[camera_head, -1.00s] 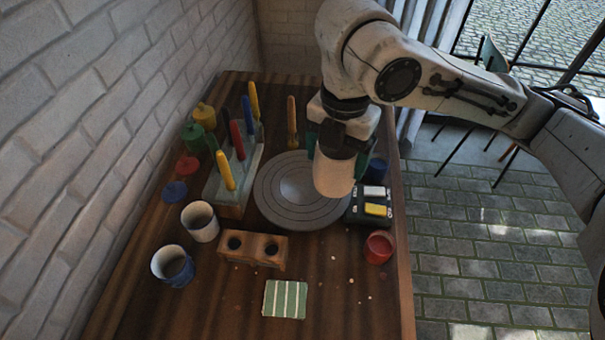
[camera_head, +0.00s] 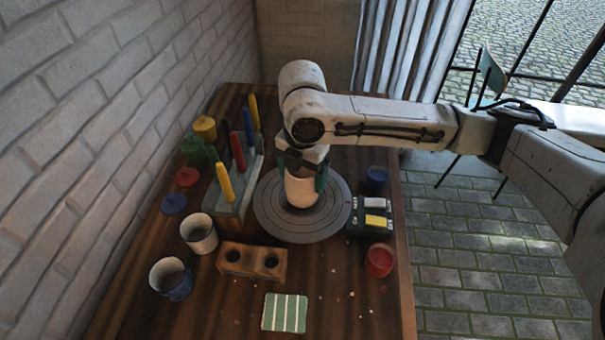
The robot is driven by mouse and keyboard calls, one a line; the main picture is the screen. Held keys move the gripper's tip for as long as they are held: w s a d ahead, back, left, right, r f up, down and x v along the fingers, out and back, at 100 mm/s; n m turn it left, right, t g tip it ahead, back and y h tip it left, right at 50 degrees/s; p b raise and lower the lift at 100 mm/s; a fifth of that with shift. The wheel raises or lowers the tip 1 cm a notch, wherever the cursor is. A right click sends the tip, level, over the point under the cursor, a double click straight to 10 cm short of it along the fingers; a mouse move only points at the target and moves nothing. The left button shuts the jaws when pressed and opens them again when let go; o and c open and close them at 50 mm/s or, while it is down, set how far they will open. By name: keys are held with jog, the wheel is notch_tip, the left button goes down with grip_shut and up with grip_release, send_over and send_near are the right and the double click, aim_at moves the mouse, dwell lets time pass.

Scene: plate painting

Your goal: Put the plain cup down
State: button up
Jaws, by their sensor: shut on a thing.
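The plain cup (camera_head: 301,193) is pale and upright, over the middle of the round grey turntable (camera_head: 270,219). My gripper (camera_head: 302,176) is shut on the cup from above, with a teal finger at each side. The cup's top is partly hidden by my gripper. Its base appears at or very near the turntable's surface; I cannot tell for sure whether it touches.
A rack of coloured brushes (camera_head: 232,203) stands left of the turntable, and a dark box with white and yellow blocks (camera_head: 375,220) stands right. A red pot (camera_head: 379,260), holed wooden block (camera_head: 252,261), striped cloth (camera_head: 285,312) and two cups (camera_head: 199,234) are nearer.

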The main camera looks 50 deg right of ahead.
jog(key=shift+f, duration=0.25)
jog(key=shift+f, duration=0.25)
jog(key=o, duration=1.1)
notch_tip(320, 180, up, 13)
jog(key=shift+f, duration=0.15)
